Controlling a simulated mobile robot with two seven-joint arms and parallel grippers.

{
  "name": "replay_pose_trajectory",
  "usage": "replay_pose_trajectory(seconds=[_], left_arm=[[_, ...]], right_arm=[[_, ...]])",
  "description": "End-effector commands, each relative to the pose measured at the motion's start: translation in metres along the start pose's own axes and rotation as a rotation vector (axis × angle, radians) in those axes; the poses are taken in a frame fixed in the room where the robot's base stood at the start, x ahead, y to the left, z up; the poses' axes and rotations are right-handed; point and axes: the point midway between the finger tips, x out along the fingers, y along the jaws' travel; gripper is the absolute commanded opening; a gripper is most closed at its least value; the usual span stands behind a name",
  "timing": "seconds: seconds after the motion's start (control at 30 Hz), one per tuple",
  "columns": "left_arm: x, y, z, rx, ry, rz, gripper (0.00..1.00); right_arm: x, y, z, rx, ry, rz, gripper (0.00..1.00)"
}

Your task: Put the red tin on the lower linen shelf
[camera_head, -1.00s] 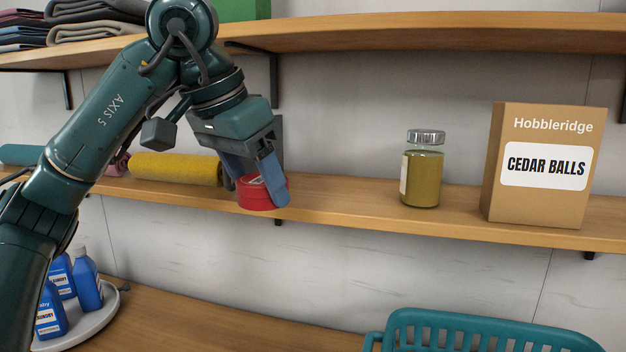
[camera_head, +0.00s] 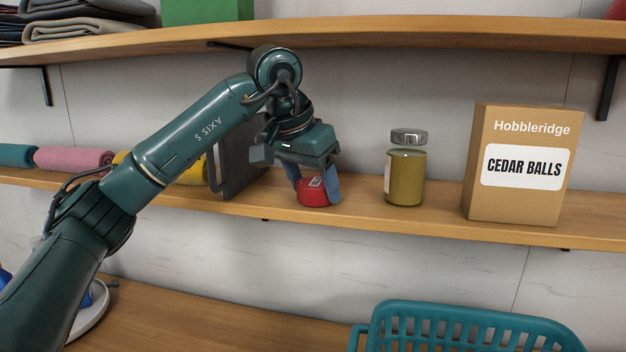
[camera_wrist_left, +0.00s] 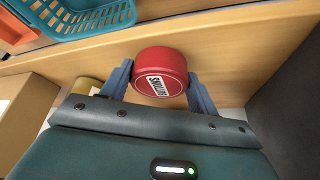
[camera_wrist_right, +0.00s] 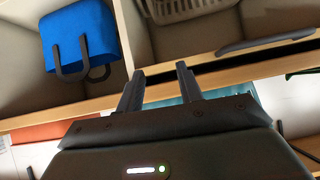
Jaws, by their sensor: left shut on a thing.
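The red tin (camera_head: 314,192) is at the lower linen shelf (camera_head: 350,218), between a dark grey upright panel and a jar. My left gripper (camera_head: 316,190) is shut on the tin, one blue finger on each side. The left wrist view shows the red tin (camera_wrist_left: 160,70) with a white label between the fingers, over the wooden shelf. I cannot tell whether the tin's base touches the shelf. My right gripper (camera_wrist_right: 158,85) shows only in the right wrist view, its fingers apart with nothing between them.
A jar with a silver lid (camera_head: 405,175) and a Cedar Balls box (camera_head: 523,165) stand right of the tin. Left are a dark grey panel (camera_head: 238,160) and rolled towels (camera_head: 75,159). A teal basket (camera_head: 470,325) is below. The right wrist view shows a blue bag (camera_wrist_right: 78,38).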

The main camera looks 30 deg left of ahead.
Motion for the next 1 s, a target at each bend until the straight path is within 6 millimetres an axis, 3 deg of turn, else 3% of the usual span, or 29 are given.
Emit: replay_pose_trajectory(seconds=[0.37, 0.4, 0.6, 0.67, 1.0], left_arm=[[0.0041, 0.0004, 0.0020, 0.001, 0.003, 0.001, 0.34], [0.0042, 0.0004, 0.0020, 0.001, 0.002, 0.001, 0.62], [0.0037, 0.0004, 0.0019, 0.000, 0.002, 0.001, 0.78], [0.0037, 0.0004, 0.0019, 0.000, 0.002, 0.001, 0.82], [-0.0043, 0.0004, -0.0001, 0.000, 0.004, 0.000, 0.82]], right_arm=[[0.0019, -0.0017, 0.0014, 0.009, -0.001, 0.001, 0.36], [0.0016, -0.0017, 0.0004, 0.009, 0.001, 0.001, 0.36], [0.0011, -0.0019, -0.0036, 0.009, 0.009, 0.000, 0.36], [0.0010, -0.0019, -0.0045, 0.008, 0.011, 0.000, 0.36], [0.0000, -0.0010, -0.0054, 0.001, 0.011, -0.002, 0.36]])
